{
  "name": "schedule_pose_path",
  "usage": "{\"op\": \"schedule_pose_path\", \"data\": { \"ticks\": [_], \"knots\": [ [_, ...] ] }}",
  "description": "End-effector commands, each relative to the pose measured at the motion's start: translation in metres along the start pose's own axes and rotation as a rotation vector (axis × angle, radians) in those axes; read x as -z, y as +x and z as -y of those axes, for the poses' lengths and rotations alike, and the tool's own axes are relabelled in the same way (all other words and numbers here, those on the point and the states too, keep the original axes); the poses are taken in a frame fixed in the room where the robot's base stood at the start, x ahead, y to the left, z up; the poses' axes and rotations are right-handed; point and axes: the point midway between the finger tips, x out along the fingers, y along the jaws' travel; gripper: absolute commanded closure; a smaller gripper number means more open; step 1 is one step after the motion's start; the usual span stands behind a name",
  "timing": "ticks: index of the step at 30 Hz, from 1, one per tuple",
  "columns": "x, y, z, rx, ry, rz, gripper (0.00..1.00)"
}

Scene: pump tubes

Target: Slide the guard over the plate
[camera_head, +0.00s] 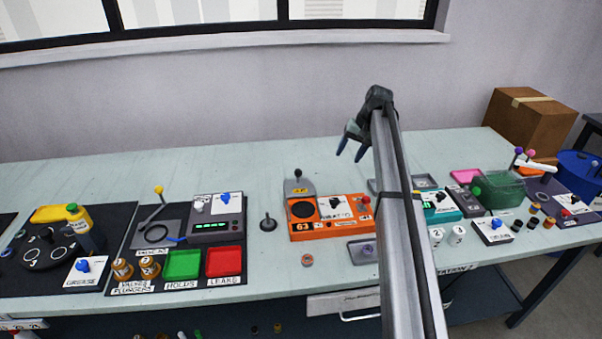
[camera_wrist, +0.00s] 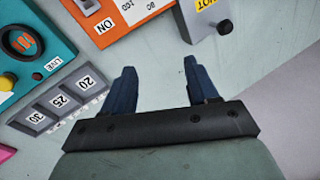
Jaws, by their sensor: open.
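The guard (camera_head: 299,188) is a grey piece with an upright black knob and a yellow label. It stands at the back left of an orange unit (camera_head: 330,232), behind the round black plate (camera_head: 303,209), which is uncovered. In the wrist view the guard (camera_wrist: 203,22) shows at the top right, with its black knob and part of a yellow label reading HOT. The orange unit (camera_wrist: 128,22) is beside it; the plate is out of that view. My gripper (camera_head: 351,148) is open and empty, raised above the bench right of the guard. Its fingers (camera_wrist: 160,68) touch nothing.
A grey block with numbered slots (camera_wrist: 62,104) and a teal unit (camera_wrist: 48,30) lie left in the wrist view. A black-knobbed piece (camera_head: 267,222) stands left of the orange unit. The bench (camera_head: 255,170) behind and left of the guard is clear.

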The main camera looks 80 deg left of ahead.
Motion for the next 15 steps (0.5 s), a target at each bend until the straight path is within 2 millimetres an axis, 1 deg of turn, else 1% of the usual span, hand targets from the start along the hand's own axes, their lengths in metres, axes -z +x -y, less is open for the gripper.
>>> {"op": "schedule_pose_path", "data": {
  "ticks": [1, 3, 6, 9, 10, 15],
  "knots": [
    [0.009, 0.004, 0.030, 0.015, -0.026, 0.011, 0.41],
    [0.013, 0.010, 0.062, 0.035, -0.052, 0.023, 0.41],
    [0.015, 0.015, 0.095, 0.056, -0.079, 0.035, 0.41],
    [0.015, 0.018, 0.112, 0.066, -0.093, 0.042, 0.41],
    [0.015, 0.020, 0.114, 0.068, -0.095, 0.044, 0.41],
    [0.013, 0.032, 0.118, 0.070, -0.098, 0.047, 0.41]
  ]
}}
